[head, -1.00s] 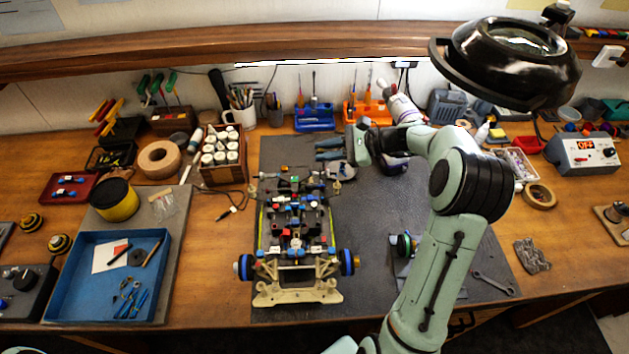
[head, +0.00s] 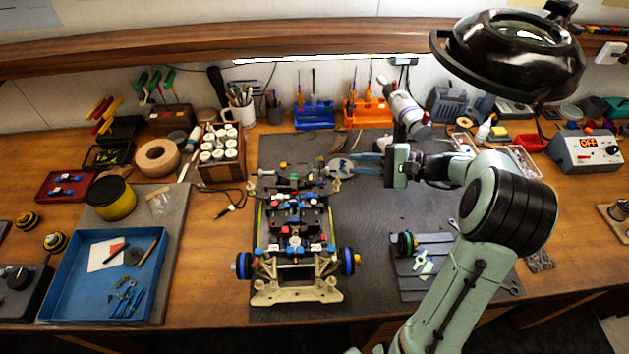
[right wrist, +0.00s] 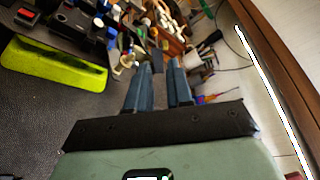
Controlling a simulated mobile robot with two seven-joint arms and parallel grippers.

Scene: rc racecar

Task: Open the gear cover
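The RC car chassis (head: 292,243) lies on the dark mat, its blue-rimmed wheels at the near end. I cannot pick out the gear cover for certain among the small parts at the chassis's far end (head: 290,178). My right gripper (head: 335,166) is beside that far end, on its right, with its blue-grey fingers pointing left. The chassis's yellow-green side (right wrist: 52,70) shows at the upper left there. My left gripper is not in view.
A grey parts tray (head: 410,283) lies right of the chassis. A blue tray (head: 65,295) with tools is at the left. A wooden rack of white-capped bottles (head: 222,170) stands behind left. A black lamp (head: 510,60) hangs at the upper right. The mat between chassis and parts tray is clear.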

